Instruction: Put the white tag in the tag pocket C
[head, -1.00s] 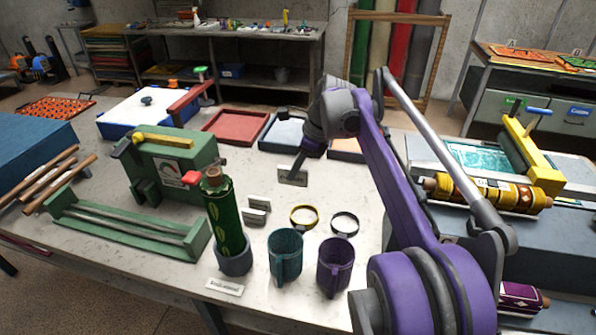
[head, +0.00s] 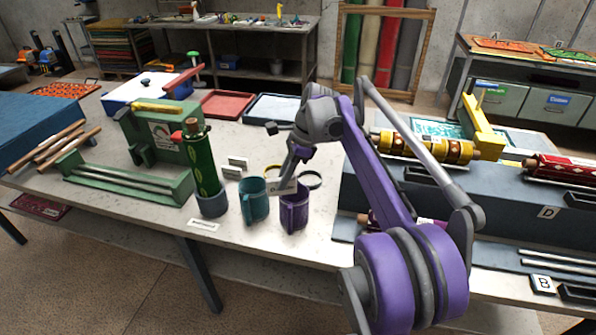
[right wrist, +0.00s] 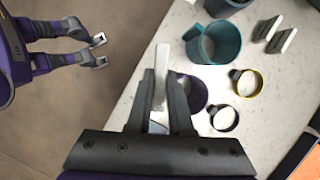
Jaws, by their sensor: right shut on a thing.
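My right gripper (head: 290,180) is shut on a small white tag (head: 282,187) and holds it above the table, by the teal and purple cups. In the right wrist view the tag (right wrist: 160,78) stands edge-on between the fingers of this gripper (right wrist: 160,95). My left gripper (right wrist: 99,50) shows at the upper left of the right wrist view, fingers apart and empty, over the floor. A D plate (head: 547,212) and a B plate (head: 541,285) show on the grey stand at right. I cannot make out tag pocket C.
A teal cup (head: 254,205), a purple cup (head: 294,212) and a green bottle (head: 203,165) stand near the table's front edge. Two more tags (head: 236,167) stand behind. Patterned rolls (head: 430,149) lie on the grey stand (head: 480,215).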

